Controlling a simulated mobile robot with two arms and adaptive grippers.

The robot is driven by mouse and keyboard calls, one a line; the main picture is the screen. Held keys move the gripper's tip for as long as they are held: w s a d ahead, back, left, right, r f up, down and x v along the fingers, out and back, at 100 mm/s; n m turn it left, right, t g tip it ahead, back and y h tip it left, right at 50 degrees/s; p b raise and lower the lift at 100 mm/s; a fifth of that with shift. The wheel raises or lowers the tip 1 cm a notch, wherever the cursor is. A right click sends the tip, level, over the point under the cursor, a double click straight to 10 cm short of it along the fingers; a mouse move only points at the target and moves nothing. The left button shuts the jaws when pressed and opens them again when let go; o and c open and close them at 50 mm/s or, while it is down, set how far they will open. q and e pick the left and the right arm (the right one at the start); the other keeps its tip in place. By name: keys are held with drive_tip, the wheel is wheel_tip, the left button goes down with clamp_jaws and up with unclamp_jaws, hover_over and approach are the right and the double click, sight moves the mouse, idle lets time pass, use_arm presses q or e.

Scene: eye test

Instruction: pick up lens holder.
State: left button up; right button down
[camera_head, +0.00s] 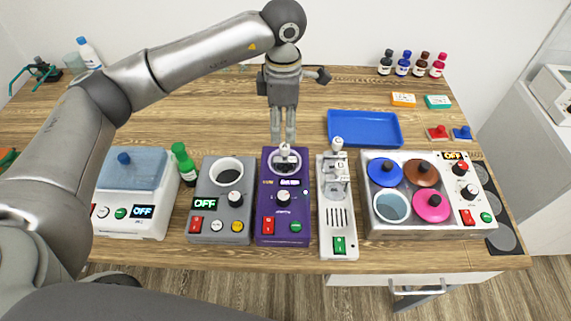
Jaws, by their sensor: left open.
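I cannot tell for sure which thing is the lens holder. My left gripper (284,138) points down over the table, just behind the purple device (268,210). It is open, and I see nothing held between its fingers. A small white-topped part (286,158) stands at the back of the purple device, just below the fingertips in the picture; I cannot tell whether they touch. A white device (338,245) with an upright knobbed part stands to its right. My right gripper is not in view.
A grey device (207,222) and a white device with a blue lid (132,168) stand left. A device with coloured lids (400,226) stands right. A blue tray (363,128) lies behind, with small bottles (403,63) at the back. The table's back middle (340,85) is clear.

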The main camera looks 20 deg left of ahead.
sight(285, 146)
use_arm(q)
drive_tip(key=shift+s+f, duration=0.1)
drive_tip(key=shift+f, duration=0.7)
drive_tip(key=shift+d+f+p, duration=0.1)
drive_tip(key=shift+f+p, duration=0.55)
drive_tip(key=f, duration=0.1)
drive_tip(key=f+p, duration=0.1)
drive_tip(key=f, duration=0.1)
drive_tip(key=shift+s+d+f+p, duration=0.1)
drive_tip(key=shift+s+p, duration=0.15)
drive_tip(key=shift+p, duration=0.15)
drive_tip(key=shift+w+f, duration=0.1)
drive_tip(key=shift+f, duration=0.45)
clamp_jaws()
